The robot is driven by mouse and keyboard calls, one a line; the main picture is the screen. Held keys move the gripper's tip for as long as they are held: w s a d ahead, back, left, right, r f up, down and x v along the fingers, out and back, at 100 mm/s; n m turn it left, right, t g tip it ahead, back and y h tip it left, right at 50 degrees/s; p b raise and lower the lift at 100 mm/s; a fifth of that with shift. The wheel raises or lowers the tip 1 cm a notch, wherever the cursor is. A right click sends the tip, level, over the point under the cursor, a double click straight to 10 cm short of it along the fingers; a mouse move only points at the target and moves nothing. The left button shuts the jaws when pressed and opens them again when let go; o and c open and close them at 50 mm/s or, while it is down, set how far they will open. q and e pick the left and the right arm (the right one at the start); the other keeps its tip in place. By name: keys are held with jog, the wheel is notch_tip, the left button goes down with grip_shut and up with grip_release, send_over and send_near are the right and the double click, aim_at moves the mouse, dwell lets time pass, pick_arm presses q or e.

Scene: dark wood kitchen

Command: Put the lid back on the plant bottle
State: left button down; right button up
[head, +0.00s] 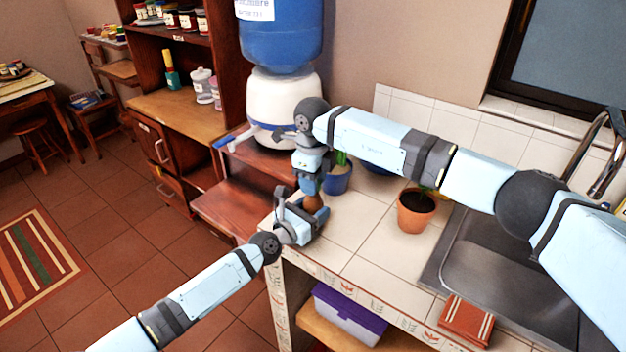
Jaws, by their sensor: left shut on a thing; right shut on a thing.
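My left gripper (303,219) is low over the left end of the tiled counter. It is shut on what looks like the plant bottle, mostly hidden by the fingers. A small brown rounded part (313,203) shows just above it; I cannot tell whether it is bottle or lid. My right gripper (309,187) points down directly above the left one. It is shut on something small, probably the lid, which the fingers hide. I cannot tell whether lid and bottle touch.
A blue pot with a green plant (338,178) stands close behind the grippers. A terracotta pot (415,211) stands right of them, by the sink (510,270). A white and blue water dispenser (280,100) stands behind. The counter (372,245) between is clear.

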jog(key=m, duration=0.6)
jog(key=shift+m, duration=0.4)
jog(key=m, duration=0.4)
jog(key=o, duration=1.1)
notch_tip(320, 180, up, 12)
pick_arm(q)
jog(key=shift+c, duration=1.6)
grip_release()
